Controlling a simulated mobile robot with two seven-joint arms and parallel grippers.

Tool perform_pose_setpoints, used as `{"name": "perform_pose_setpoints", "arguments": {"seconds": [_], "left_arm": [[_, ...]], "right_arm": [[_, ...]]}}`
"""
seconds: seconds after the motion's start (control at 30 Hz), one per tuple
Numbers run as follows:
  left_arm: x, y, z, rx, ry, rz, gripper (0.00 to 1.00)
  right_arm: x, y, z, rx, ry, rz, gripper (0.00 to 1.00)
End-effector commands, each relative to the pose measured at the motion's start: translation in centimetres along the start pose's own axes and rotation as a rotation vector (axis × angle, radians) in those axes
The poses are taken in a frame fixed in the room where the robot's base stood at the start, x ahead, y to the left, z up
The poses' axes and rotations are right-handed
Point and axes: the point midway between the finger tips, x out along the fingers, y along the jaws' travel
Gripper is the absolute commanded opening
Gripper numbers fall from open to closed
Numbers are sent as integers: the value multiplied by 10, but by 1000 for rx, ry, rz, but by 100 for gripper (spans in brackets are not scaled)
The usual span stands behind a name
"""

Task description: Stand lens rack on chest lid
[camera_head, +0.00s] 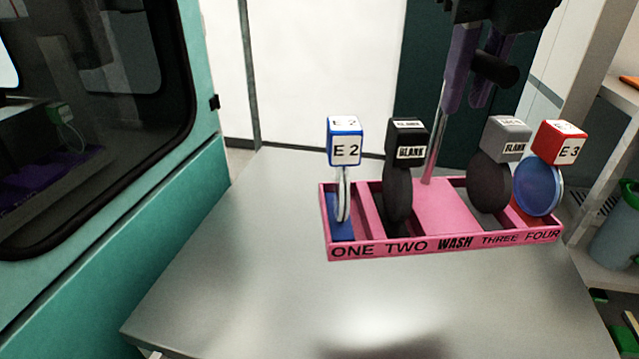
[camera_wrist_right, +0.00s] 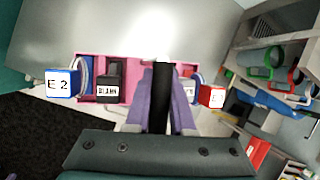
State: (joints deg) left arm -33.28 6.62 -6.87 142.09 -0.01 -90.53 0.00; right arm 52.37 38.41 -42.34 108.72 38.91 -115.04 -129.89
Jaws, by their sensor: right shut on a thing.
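The pink lens rack (camera_head: 440,200) is over the grey chest lid (camera_head: 240,270), upright with its labelled front facing me. I cannot tell whether its base touches the lid. The rack holds a blue E2 block (camera_head: 345,141), a black BLANK block (camera_head: 407,140), a grey BLANK block (camera_head: 507,138) and a red E3 block (camera_head: 562,143), each above a round disc. A metal rod rises from the WASH section to a black handle (camera_head: 496,69). My right gripper (camera_head: 466,103) is shut on this handle, also seen in the right wrist view (camera_wrist_right: 161,100). My left gripper is not in view.
A teal cabinet with a dark window (camera_head: 90,110) stands close on the left. Shelving (camera_head: 610,180) with a grey-blue container (camera_head: 615,235) is at the right. Bare lid lies in front of the rack and to its left.

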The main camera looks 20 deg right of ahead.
Motion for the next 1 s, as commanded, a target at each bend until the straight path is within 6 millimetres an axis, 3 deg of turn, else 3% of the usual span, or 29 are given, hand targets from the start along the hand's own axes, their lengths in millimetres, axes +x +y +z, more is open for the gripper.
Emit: {"name": "perform_pose_setpoints", "arguments": {"seconds": [0.23, 0.7, 1.0], "left_arm": [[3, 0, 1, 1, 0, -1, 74], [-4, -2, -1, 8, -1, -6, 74], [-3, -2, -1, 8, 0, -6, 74]], "right_arm": [[22, 3, -6, -63, -10, 25, 0], [131, 28, -52, -64, -10, 25, 0], [160, 34, -64, -63, -11, 24, 0]]}}
